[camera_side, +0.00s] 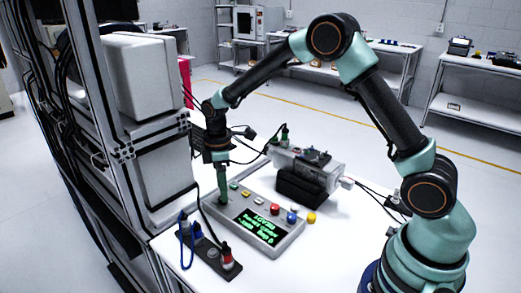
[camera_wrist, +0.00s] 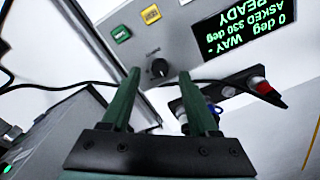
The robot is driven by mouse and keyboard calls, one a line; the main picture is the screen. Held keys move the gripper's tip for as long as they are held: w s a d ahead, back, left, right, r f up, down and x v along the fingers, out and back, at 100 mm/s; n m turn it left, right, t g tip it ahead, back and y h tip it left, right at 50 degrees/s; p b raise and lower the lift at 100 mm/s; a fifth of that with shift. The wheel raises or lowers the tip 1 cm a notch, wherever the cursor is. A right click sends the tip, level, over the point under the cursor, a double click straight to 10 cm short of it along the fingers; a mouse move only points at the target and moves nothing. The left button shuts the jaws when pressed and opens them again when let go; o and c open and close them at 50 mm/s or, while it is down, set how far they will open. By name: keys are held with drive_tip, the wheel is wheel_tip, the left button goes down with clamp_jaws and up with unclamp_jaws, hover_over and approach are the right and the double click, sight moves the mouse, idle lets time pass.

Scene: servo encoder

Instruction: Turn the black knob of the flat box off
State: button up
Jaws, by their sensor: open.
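The flat grey box (camera_side: 287,242) lies on the white table in the side view, with a green-lit screen (camera_side: 258,226). In the wrist view the box (camera_wrist: 182,48) shows the black knob (camera_wrist: 158,68), round with a pale pointer mark, beside the screen (camera_wrist: 240,32). My gripper (camera_wrist: 158,76) is open, one green finger on each side of the knob in that picture. I cannot tell whether either finger touches it. In the side view my gripper (camera_side: 222,188) points down at the left end of the box, and the knob is hidden there.
Green (camera_wrist: 121,33) and yellow (camera_wrist: 150,14) buttons sit near the knob. Red (camera_side: 275,208), blue (camera_side: 292,217) and yellow (camera_side: 311,218) knobs or buttons are at the box's right. A dark connector strip (camera_side: 215,258) with cables lies in front. A motor unit (camera_side: 305,172) stands behind on a black mount.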

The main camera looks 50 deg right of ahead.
drive_tip(key=shift+f, duration=1.3)
clamp_jaws()
drive_tip(key=shift+m, duration=0.4)
drive_tip(key=m, duration=0.3)
drive_tip(key=shift+m, duration=0.3)
drive_tip(key=m, duration=0.4)
drive_tip(key=shift+r, duration=0.1)
drive_tip(key=shift+m, duration=0.3)
